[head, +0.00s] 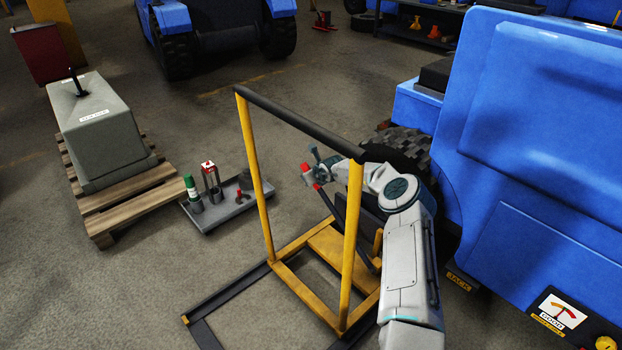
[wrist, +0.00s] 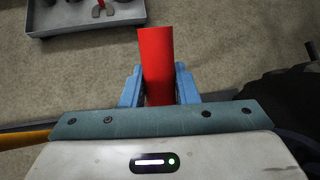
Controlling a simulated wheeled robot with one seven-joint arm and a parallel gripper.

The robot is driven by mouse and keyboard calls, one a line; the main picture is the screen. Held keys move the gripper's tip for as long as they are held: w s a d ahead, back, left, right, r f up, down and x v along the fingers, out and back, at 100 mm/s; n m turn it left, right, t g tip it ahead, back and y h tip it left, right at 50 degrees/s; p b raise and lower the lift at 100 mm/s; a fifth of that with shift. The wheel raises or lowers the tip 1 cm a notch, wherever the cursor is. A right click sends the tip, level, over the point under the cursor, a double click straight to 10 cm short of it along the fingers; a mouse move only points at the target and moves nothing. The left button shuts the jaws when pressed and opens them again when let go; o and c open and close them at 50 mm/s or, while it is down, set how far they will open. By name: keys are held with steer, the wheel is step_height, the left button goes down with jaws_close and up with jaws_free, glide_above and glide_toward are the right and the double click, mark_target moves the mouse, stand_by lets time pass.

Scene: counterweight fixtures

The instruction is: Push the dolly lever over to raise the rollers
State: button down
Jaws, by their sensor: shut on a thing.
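The dolly (head: 340,245) is a yellow frame with a black top bar, standing on the floor by the blue vehicle. Its dark lever (head: 335,208) rises at a slant from the base to a red grip. My gripper (head: 313,174) is at the lever's upper end, behind the frame's near post. In the wrist view, the two blue fingers of my gripper (wrist: 157,82) are shut on the red grip (wrist: 155,50), one on each side. The rollers cannot be made out.
A grey tray (head: 222,218) with tools stands on the floor left of the dolly. A grey counterweight block (head: 97,128) sits on a wooden pallet (head: 130,200) further left. The blue vehicle (head: 560,130) closes off the right side. Open floor lies at the front left.

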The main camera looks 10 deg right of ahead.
steer(key=shift+f, duration=0.35)
steer(key=c, duration=1.4)
jaws_free()
steer(key=shift+a, duration=0.1)
steer(key=shift+c, duration=0.2)
steer(key=o, duration=0.3)
steer(key=shift+a+f, duration=0.1)
steer(key=shift+f, duration=0.1)
steer(key=shift+w+r, duration=0.1)
steer(key=shift+r, duration=0.15)
steer(key=shift+s+d+r+p, duration=0.25)
steer(key=shift+r+p, duration=0.1)
steer(key=shift+r, duration=0.05)
steer(key=p+v, duration=0.2)
steer(key=v, duration=1)
steer(key=shift+s+r, duration=0.15)
steer(key=shift+s, duration=0.25)
steer(key=shift+a, duration=0.1)
steer(key=shift+r+p, duration=0.1)
steer(key=shift+p, duration=0.2)
